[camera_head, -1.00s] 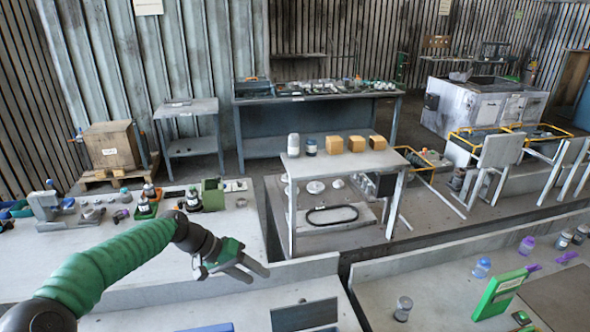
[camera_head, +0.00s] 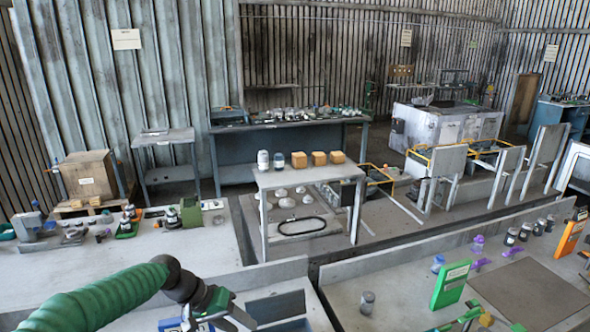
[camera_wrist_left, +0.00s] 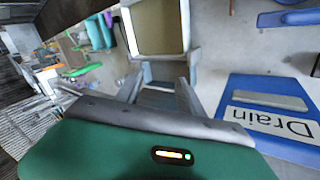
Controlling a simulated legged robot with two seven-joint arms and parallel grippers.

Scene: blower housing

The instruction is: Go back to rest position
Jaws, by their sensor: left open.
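My left gripper (camera_head: 228,318) sits low in the head view, at the end of the green-sleeved arm from the left. It is over the near bench, partly cut off by the bottom edge. In the left wrist view its two grey fingers (camera_wrist_left: 163,92) stand apart, and I see nothing held between them. A blue "Drain" plate (camera_wrist_left: 240,122) lies to the right of the fingers there.
A grey bench (camera_head: 205,262) with small parts is at the left. A white table (camera_head: 340,171) bears two jars and several orange-brown blocks. An open-topped box (camera_wrist_left: 155,28) shows in the wrist view.

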